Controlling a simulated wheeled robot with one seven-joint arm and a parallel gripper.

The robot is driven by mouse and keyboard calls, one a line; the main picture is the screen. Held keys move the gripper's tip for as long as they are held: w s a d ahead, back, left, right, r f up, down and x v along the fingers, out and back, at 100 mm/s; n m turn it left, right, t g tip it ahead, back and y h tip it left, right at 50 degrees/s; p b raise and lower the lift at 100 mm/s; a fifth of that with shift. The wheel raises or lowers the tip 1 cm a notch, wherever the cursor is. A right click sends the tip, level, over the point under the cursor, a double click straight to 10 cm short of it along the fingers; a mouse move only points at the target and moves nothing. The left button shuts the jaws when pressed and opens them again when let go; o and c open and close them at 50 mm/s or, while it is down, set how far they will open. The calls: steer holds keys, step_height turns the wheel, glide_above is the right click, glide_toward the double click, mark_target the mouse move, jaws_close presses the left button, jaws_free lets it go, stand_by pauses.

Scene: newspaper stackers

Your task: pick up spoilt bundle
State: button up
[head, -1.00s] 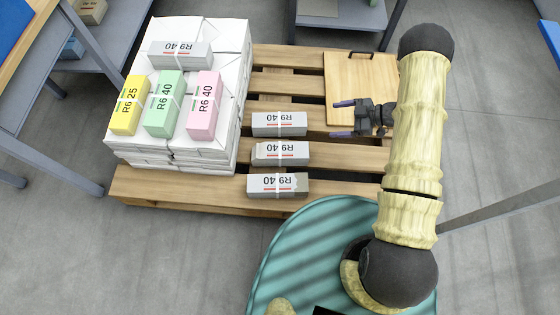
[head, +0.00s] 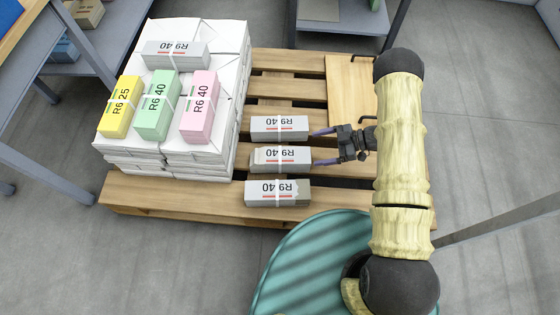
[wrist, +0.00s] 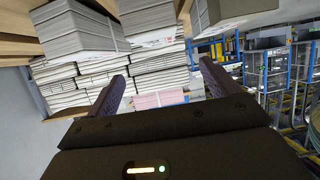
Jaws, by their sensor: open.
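Three grey strapped bundles marked R9 40 lie in a column on the wooden pallet (head: 190,197): a far bundle (head: 279,122), a middle bundle (head: 287,152) and a near bundle (head: 262,186). The middle one has a ragged pale left edge; the near one has a darker, uneven right end. I cannot tell for sure which is the spoilt one. My gripper (head: 316,147) is open and empty, just right of the far and middle bundles, fingers pointing left. The wrist view shows both fingers apart (wrist: 161,80), with stacked grey bundles (wrist: 155,62) and a pink one (wrist: 160,99) beyond.
A white wrapped stack (head: 225,50) on the pallet's left bears a yellow (head: 120,105), a green (head: 155,112), a pink (head: 200,110) and a grey bundle (head: 170,54). A wooden board with a handle (head: 350,85) lies at the pallet's right. Shelving stands behind.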

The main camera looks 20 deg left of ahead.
steer(key=b, duration=0.3)
glide_toward(278, 155)
steer(key=shift+s+a+f, duration=0.2)
steer(key=shift+a+f, duration=0.15)
steer(key=shift+f, duration=0.05)
steer(key=shift+s+a, duration=0.1)
steer(key=shift+a, duration=0.35)
steer(key=shift+f, duration=0.1)
steer(key=b+x, duration=0.4)
steer(key=shift+a+f, duration=0.1)
steer(key=shift+f, duration=0.2)
steer(key=shift+a, duration=0.4)
steer(key=shift+r, duration=0.15)
steer(key=c, duration=1.9)
steer(key=shift+o, duration=0.2)
steer(key=shift+r, duration=0.1)
